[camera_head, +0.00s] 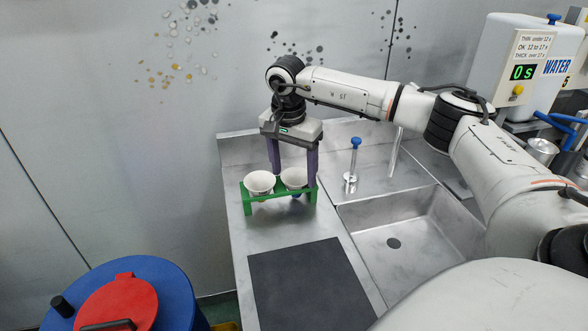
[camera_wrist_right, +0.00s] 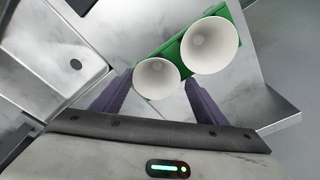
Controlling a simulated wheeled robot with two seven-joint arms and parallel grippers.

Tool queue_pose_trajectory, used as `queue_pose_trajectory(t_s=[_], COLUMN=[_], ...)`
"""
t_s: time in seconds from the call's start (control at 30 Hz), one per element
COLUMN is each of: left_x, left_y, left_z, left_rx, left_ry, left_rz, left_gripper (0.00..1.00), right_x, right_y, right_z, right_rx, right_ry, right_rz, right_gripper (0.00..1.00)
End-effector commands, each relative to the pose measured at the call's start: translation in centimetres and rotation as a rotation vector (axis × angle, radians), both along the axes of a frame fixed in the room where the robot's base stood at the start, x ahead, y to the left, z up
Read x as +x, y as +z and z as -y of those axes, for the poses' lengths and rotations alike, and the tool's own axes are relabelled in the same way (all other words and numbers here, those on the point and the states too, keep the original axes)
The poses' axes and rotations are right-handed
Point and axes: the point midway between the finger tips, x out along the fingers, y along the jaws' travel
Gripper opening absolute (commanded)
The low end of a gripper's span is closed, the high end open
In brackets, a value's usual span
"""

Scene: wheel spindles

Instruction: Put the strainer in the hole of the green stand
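The green stand (camera_head: 250,207) is on the steel counter by the back wall and holds two white round cups side by side; which is the strainer I cannot tell. The left cup (camera_head: 260,182) sits in the stand's left part. The right cup (camera_head: 294,177), with a bit of blue below it, sits in the right part. My right gripper (camera_head: 293,179) points down with its purple fingers apart on either side of the right cup. In the right wrist view, the near cup (camera_wrist_right: 156,78) lies between the fingertips (camera_wrist_right: 160,79); the other cup (camera_wrist_right: 210,45) is beyond. My left gripper is out of view.
A dark mat (camera_head: 310,287) lies on the counter in front of the stand. A sink (camera_head: 410,235) is to the right. A blue-topped rod (camera_head: 354,160) stands behind the sink. A white water dispenser (camera_head: 510,55) is at far right, a blue drum (camera_head: 170,290) at front left.

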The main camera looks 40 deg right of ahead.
Motion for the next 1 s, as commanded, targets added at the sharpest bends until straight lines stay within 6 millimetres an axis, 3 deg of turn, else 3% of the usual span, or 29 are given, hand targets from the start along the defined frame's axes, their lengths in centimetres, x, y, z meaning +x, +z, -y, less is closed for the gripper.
queue_pose_trajectory(t_s=[0.03, 0.17, 0.27, 0.7, 1.0], left_x=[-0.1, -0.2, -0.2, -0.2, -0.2], left_y=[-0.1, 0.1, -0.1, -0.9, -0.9], left_z=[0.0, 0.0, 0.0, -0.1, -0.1], left_rx=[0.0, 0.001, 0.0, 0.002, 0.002], left_ry=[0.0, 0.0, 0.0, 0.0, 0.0], left_rz=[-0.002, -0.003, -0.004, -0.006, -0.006], left_gripper=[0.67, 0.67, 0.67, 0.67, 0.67], right_x=[-0.4, -0.5, -0.4, -0.5, -0.6], right_y=[-0.7, -0.1, 1.2, 10.5, 12.6], right_z=[0.1, 0.1, -0.1, -1.2, -1.4], right_rx=[-0.002, -0.003, -0.001, -0.001, -0.001], right_ry=[0.0, -0.001, 0.0, 0.001, 0.0], right_rz=[-0.019, -0.021, -0.015, -0.008, -0.011], right_gripper=[0.7, 0.7, 0.7, 0.7, 0.7])
